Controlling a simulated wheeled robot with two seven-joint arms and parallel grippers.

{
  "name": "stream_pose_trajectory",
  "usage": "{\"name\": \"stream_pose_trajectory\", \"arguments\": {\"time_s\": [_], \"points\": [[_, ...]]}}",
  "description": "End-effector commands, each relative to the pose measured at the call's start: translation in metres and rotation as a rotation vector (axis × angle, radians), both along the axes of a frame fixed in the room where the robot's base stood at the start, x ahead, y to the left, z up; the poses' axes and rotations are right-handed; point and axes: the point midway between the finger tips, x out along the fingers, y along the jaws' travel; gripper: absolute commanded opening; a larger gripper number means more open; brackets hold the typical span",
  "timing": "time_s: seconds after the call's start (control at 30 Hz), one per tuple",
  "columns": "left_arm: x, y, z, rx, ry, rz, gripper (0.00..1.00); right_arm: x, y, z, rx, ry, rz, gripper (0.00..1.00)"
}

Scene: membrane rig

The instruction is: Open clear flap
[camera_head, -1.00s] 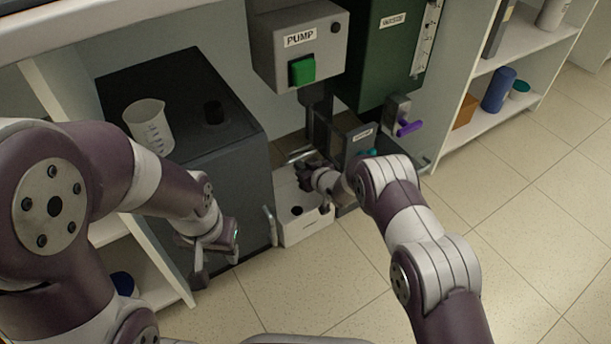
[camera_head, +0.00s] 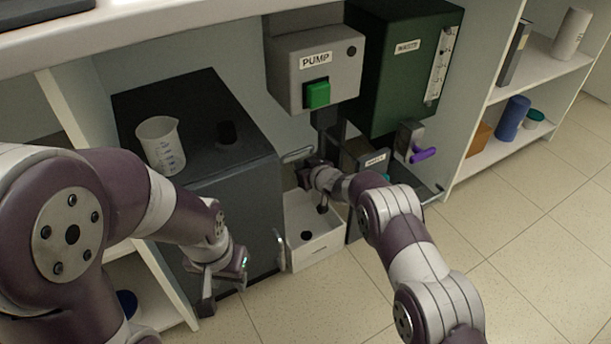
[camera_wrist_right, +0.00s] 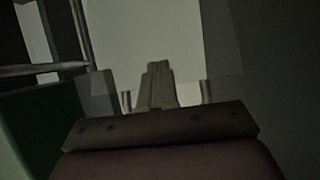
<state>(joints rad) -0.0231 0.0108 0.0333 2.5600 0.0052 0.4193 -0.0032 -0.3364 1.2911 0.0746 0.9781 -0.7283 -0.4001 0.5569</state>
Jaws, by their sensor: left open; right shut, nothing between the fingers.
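I cannot clearly make out the clear flap in the head view. A pale bar handle (camera_head: 297,155) shows just left of my right gripper (camera_head: 306,172), under the pump box. My right gripper is shut and empty beside it; whether they touch is unclear. A dark box with a white label (camera_head: 375,160) is partly hidden behind my right wrist. In the right wrist view the shut fingers (camera_wrist_right: 157,85) point at a pale surface with a faint see-through edge, and a thin rod (camera_wrist_right: 40,70) lies at left. My left gripper (camera_head: 222,292) is open and empty before the dark cabinet.
The grey pump box (camera_head: 315,75) with a green button and the green waste box (camera_head: 405,75) hang above my right gripper. A beaker (camera_head: 161,145) stands on the dark cabinet (camera_head: 200,120). A white open bin (camera_head: 318,245) is below. A purple lever (camera_head: 424,154) is at right.

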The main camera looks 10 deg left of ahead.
Motion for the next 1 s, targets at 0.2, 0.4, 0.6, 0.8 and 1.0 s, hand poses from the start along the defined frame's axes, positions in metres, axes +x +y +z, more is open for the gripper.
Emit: {"name": "stream_pose_trajectory", "arguments": {"time_s": [0.2,0.4,0.6,0.8,1.0], "points": [[0.0,0.0,-0.001,0.0,0.0,0.0,0.43,0.008,0.006,0.002,0.001,-0.001,0.002,0.0],[0.0,0.0,-0.003,0.0,0.0,0.0,0.43,0.022,0.018,0.003,-0.001,0.0,0.005,0.0],[0.0,0.0,-0.003,0.0,0.0,0.0,0.43,0.029,0.021,0.006,0.0,-0.001,-0.002,0.0],[0.0,0.0,-0.003,0.0,0.0,0.0,0.43,0.029,0.021,0.006,0.0,0.0,-0.002,0.0],[0.0,0.0,-0.002,0.0,0.0,0.0,0.43,0.029,0.021,0.006,0.0,0.001,-0.001,0.0]]}}
